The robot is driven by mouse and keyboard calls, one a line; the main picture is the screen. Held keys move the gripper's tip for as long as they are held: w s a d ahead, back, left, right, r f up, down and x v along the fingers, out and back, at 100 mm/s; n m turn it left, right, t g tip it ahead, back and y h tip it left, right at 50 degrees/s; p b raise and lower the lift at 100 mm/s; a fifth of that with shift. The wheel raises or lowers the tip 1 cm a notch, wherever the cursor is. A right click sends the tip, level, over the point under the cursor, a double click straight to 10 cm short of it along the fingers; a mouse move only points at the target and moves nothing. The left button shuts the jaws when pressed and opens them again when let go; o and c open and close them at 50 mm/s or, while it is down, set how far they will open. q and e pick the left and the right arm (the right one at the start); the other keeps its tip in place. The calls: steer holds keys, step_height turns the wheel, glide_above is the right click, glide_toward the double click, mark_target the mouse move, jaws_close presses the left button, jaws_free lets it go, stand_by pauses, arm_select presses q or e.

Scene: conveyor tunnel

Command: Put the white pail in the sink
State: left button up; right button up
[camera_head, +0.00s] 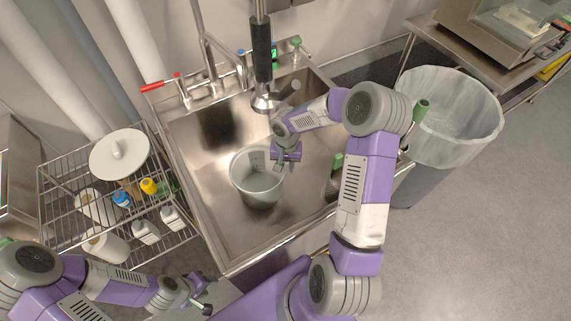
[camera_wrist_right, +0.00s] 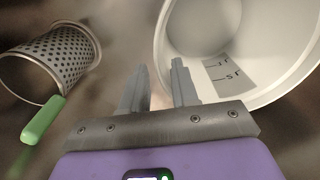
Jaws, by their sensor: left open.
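The white pail (camera_head: 257,179) stands in the basin of the steel sink (camera_head: 205,220), toward its middle. It seems upright, with its open top facing up. My right gripper (camera_head: 283,163) is at the pail's rim on the right side. In the right wrist view its two fingers (camera_wrist_right: 160,88) are apart, and the pail (camera_wrist_right: 290,50) is close on the right, partly behind one finger. I cannot tell whether they touch. My left gripper (camera_head: 205,304) is open and empty at the bottom, outside the sink.
A perforated strainer with a green handle (camera_wrist_right: 55,65) lies in the basin beside my right gripper. A sprayer (camera_head: 263,60) hangs over the sink's back. A wire rack (camera_head: 60,230) with bottles stands left; a lined bin (camera_head: 450,110) stands right.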

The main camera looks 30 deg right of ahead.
steer(key=shift+r, duration=0.1)
step_height(320, 180, up, 12)
steer(key=p, duration=0.4)
steer(key=shift+d, duration=0.1)
stand_by(0.4)
